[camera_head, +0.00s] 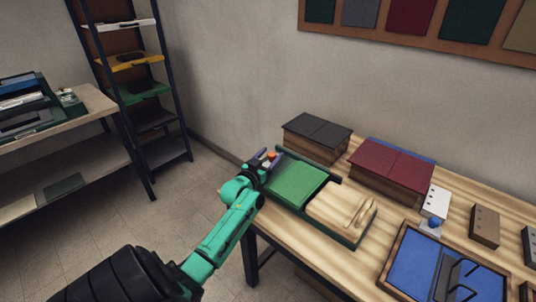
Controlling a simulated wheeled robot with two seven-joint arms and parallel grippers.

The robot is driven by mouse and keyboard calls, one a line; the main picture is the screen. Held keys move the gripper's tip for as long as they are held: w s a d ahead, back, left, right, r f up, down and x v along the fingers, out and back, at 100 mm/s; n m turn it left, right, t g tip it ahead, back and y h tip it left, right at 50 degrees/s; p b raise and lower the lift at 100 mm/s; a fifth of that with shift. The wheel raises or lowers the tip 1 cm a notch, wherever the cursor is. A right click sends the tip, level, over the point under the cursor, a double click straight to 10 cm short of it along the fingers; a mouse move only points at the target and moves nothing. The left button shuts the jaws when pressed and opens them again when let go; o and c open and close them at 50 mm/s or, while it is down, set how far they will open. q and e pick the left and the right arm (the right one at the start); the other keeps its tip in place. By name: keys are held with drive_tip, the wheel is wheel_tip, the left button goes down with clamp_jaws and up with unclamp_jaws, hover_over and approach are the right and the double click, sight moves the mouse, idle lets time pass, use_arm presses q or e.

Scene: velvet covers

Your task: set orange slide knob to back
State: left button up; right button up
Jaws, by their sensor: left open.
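A small orange knob (271,155) shows at the left end of the green-topped unit (297,182) on the wooden table. It is tiny in the picture, and the slot it sits in cannot be made out. My left gripper (264,164) is open, right at the knob, with its dark fingers partly covering that end of the unit. I cannot tell whether the fingers touch the knob. A pale wooden part (338,208) with raised ridges lies at the unit's right end. My right gripper is not in view.
A dark-topped box (318,129) and a red-topped box (391,170) stand behind the unit. A white block (435,202) and a blue tray (412,264) lie to the right. A shelf rack (133,90) stands at the back left, beyond open floor.

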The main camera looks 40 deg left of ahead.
use_arm(q)
drive_tip(key=shift+s+d, duration=0.1)
drive_tip(key=shift+s, duration=0.15)
drive_tip(key=v, duration=1.4)
drive_tip(key=shift+a+b, duration=0.2)
drive_tip(key=shift+b, duration=0.25)
